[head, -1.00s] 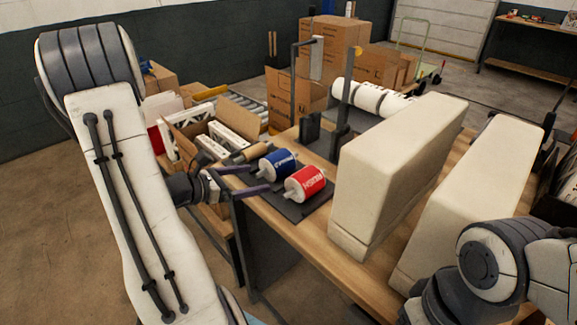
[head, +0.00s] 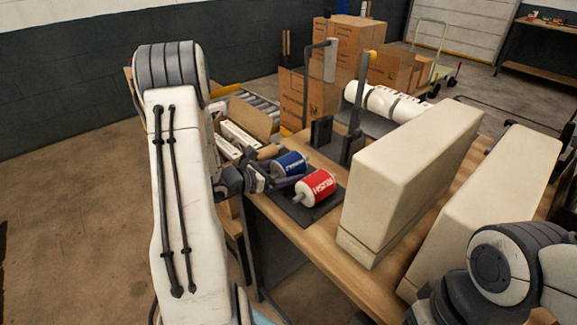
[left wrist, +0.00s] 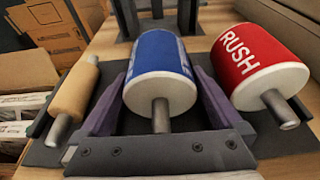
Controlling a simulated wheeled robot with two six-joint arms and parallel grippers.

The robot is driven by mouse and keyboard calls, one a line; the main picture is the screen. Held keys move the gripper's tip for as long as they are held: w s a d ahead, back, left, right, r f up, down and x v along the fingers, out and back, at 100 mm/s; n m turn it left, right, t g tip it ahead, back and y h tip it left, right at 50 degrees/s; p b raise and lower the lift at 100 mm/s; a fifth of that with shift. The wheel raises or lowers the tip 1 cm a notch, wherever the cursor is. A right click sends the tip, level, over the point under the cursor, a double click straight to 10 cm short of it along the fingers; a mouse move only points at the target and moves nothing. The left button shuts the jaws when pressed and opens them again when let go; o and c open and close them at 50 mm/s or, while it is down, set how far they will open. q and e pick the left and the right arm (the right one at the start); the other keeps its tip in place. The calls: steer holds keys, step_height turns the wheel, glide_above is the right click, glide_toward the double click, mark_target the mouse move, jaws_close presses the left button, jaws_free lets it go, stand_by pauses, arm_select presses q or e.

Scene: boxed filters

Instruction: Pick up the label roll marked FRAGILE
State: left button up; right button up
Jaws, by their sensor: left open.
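A blue label roll (head: 291,163) with white lettering lies on its side on a dark plate; the lettering is too small to read in the head view and mostly turned away in the left wrist view (left wrist: 160,65). A red roll (head: 317,187) marked RUSH lies to its right and also shows in the left wrist view (left wrist: 255,65). A plain tan roll (left wrist: 75,95) lies to the left. I read FRAGILE on none. My left gripper (head: 279,182) is open, its purple fingers on either side of the blue roll (left wrist: 160,88). I cannot tell whether they touch it.
Two large cream blocks (head: 410,185) stand on the wooden table (head: 310,240), right of the rolls. A dark post stand (head: 357,115) and a row of white rolls (head: 388,101) are behind. An open carton (head: 250,117) sits beyond the table's left edge. My right arm is at lower right.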

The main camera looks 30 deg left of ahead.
arm_select(q)
steer(key=c, duration=1.3)
jaws_close()
steer(key=shift+r, duration=0.1)
